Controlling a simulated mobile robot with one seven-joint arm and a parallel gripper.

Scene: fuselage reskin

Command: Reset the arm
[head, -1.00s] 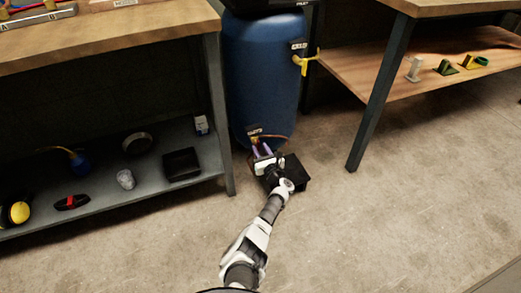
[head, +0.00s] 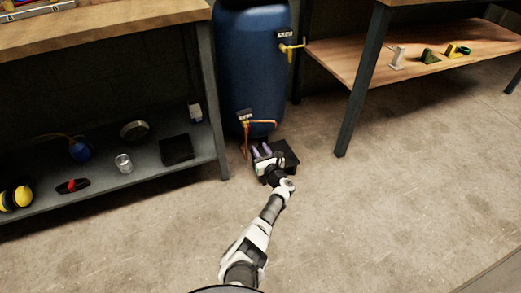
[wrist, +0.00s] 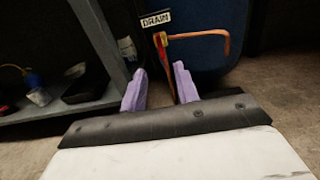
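My gripper (head: 262,151) is stretched out low in front of the blue tank (head: 252,70). In the wrist view its two purple fingers (wrist: 160,88) stand apart with nothing held between them. Beyond them are a copper pipe with a red and yellow fitting (wrist: 165,42) and a tag reading DRAIN (wrist: 153,19). The pipe also shows in the head view (head: 272,126), just behind the gripper. I cannot tell whether the fingers touch it.
A black box (head: 285,158) is on the floor beside my gripper. A workbench with a cluttered lower shelf (head: 105,180) stands left, and a table with a wooden shelf (head: 345,62) stands right. The floor (head: 400,200) in front is clear.

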